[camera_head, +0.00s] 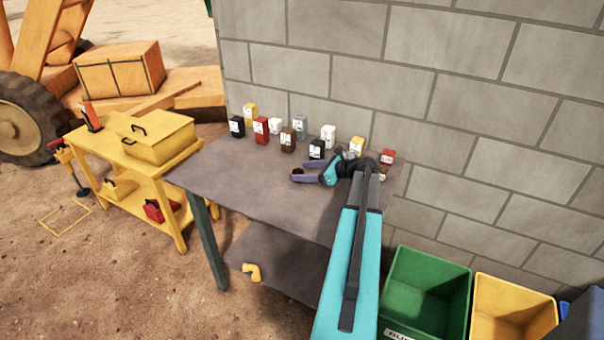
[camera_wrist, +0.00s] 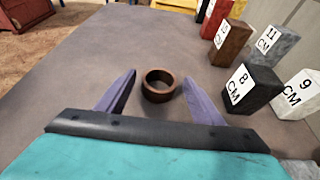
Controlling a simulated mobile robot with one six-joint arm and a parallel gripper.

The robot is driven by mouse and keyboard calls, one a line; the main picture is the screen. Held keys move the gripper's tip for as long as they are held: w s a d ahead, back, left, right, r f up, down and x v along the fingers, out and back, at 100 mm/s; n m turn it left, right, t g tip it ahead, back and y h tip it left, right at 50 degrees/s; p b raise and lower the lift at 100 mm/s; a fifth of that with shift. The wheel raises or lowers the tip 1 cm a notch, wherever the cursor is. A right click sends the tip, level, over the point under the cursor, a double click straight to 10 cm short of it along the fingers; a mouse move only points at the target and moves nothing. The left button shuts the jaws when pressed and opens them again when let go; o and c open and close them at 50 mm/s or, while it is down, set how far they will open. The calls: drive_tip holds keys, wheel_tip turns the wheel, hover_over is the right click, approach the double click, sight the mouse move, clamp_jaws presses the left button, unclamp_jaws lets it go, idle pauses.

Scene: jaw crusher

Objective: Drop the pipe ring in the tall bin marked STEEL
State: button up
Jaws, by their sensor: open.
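The pipe ring is a short brown ring (camera_wrist: 158,96) lying flat on the grey table top (camera_wrist: 75,75). In the head view the ring (camera_head: 297,171) shows small at the tips of my gripper (camera_head: 301,172). My gripper (camera_wrist: 158,78) is open, low over the table. Its two purple fingers stand to the left and right of the ring, which sits between the fingertips with gaps on both sides. I cannot make out a bin marked STEEL in either view.
Several numbered blocks (camera_head: 289,137) stand along the wall side of the table, a black one (camera_wrist: 252,90) near the right finger. A green bin (camera_head: 428,285), a yellow bin (camera_head: 510,308) and part of a blue one (camera_head: 585,312) stand right. A yellow bench (camera_head: 130,165) stands left.

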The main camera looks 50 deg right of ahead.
drive_tip(key=b+v, duration=0.2)
drive_tip(key=v, duration=0.8)
drive_tip(key=shift+s, duration=0.15)
drive_tip(key=shift+s+r+b, duration=0.15)
drive_tip(key=shift+b, duration=0.15)
